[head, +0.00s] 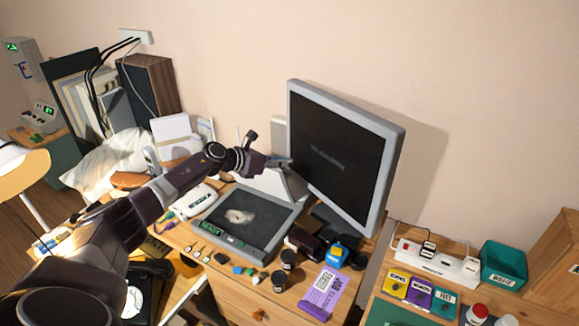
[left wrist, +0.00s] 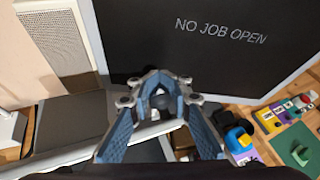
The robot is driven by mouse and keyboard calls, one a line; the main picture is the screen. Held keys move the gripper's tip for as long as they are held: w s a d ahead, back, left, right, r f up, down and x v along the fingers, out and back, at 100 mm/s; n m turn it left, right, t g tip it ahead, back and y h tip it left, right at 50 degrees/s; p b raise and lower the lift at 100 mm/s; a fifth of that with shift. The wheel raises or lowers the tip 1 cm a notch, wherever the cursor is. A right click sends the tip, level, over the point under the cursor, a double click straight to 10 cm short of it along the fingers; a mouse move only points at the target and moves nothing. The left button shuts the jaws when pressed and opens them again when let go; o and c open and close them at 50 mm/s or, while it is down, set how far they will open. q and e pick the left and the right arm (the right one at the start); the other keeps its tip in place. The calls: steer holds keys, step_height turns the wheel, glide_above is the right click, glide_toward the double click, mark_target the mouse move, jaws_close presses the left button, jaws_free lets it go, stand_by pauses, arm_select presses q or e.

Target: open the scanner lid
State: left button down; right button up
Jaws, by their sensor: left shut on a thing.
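The scanner (head: 262,232) sits on the wooden desk in the head view, with its dark glass bed exposed and a pale patch on the glass. Its lid (head: 262,184) is raised at the back, pale underside facing forward, tilted up toward the monitor. My left gripper (head: 280,162) is at the lid's upper edge and shut on it. In the left wrist view the blue-grey fingers (left wrist: 160,105) come together over a pale edge, partly hiding the contact. My right gripper is not in view.
A large monitor (head: 340,150) stands close behind and right of the lid, reading "NO JOB OPEN" in the wrist view. Small parts, dark jars (head: 288,259) and a purple card (head: 323,292) crowd the desk in front. A power strip (head: 436,262) lies right.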

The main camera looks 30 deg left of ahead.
arm_select(q)
steer(key=shift+w+a, duration=0.25)
steer(key=shift+w, duration=0.15)
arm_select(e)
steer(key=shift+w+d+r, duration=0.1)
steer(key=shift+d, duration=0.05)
arm_select(q)
steer(key=shift+g, duration=0.3)
steer(key=shift+a, duration=0.1)
steer(key=c, duration=2.2)
jaws_free()
steer(key=shift+c, duration=0.2)
steer(key=o, duration=0.4)
steer(key=shift+a+f, duration=0.15)
steer(key=shift+a, duration=0.05)
steer(key=v, duration=1.2)
steer(key=shift+d+f, duration=0.1)
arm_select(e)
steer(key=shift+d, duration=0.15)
